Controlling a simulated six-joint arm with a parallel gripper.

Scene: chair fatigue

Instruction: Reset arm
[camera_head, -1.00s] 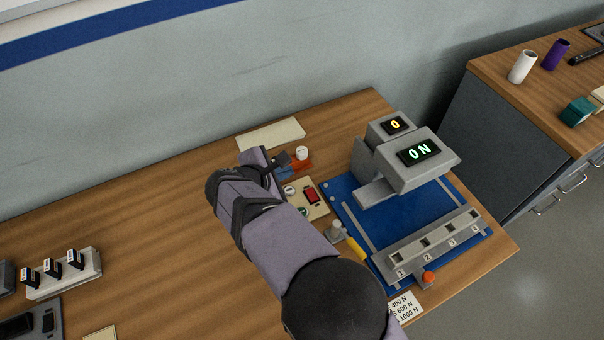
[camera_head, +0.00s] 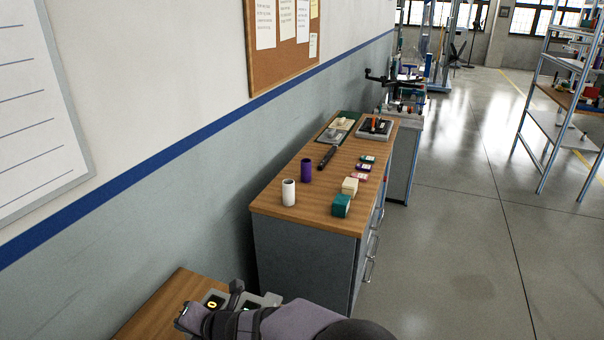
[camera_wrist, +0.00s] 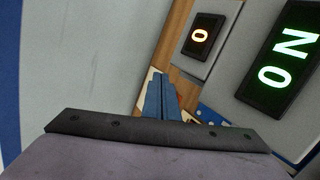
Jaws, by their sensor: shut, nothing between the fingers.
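My gripper (camera_wrist: 161,98) shows in the wrist view as blue-grey fingers together, with nothing between them. In the head view my arm (camera_head: 290,322) lies along the bottom edge, and the fingers cannot be made out clearly there. In the wrist view the grey test machine (camera_wrist: 222,70) is to the right of the fingers. In the head view only the top of this machine (camera_head: 262,299) shows behind my arm. The fingers appear apart from it.
A bare corner of the wooden bench (camera_head: 165,303) shows beside my arm. Beyond it, a grey cabinet (camera_head: 300,258) carries a white cylinder (camera_head: 289,193), a purple cylinder (camera_head: 307,171) and a teal block (camera_head: 341,205). The wall (camera_head: 170,210) is at left; open floor (camera_head: 450,260) is at right.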

